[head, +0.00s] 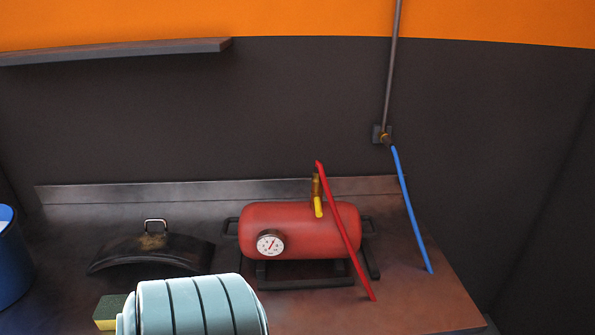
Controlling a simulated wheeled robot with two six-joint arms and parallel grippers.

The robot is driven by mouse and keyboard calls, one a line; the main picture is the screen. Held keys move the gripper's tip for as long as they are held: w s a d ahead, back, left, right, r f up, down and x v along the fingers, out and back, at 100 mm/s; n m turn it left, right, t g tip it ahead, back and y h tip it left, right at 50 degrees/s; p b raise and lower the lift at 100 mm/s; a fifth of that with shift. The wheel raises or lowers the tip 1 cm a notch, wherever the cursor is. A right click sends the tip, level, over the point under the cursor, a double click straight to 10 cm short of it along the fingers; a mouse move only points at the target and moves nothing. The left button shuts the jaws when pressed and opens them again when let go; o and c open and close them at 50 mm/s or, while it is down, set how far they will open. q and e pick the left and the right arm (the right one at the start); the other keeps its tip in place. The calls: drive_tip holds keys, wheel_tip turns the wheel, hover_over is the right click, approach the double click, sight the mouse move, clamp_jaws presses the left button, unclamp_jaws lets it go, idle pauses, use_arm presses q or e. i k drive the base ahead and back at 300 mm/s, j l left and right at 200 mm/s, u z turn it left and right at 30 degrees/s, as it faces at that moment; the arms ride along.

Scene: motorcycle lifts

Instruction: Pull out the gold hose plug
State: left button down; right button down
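A gold fitting (385,137) sits on a dark square plate on the wall at the upper right, below a grey vertical pipe. The top end of a blue hose (409,205) is close to this fitting; I cannot tell if they touch. A second gold-brown fitting (316,187) stands on top of a red tank (290,229), with a yellow piece (318,207) at its front. The top end of a red hose (343,226) is beside it, and the hose slants down across the tank. I cannot tell which gold part is the hose plug. Neither gripper is in view.
The tank stands on a dark workbench (420,300) with a round gauge (270,243). A black curved cover (150,255) lies to its left. A pale blue banded object (195,308), a sponge (108,312) and a blue container (12,262) are at lower left. A shelf (110,52) hangs above.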

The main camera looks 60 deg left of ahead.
sight(317, 185)
drive_tip(key=u, duration=1.9)
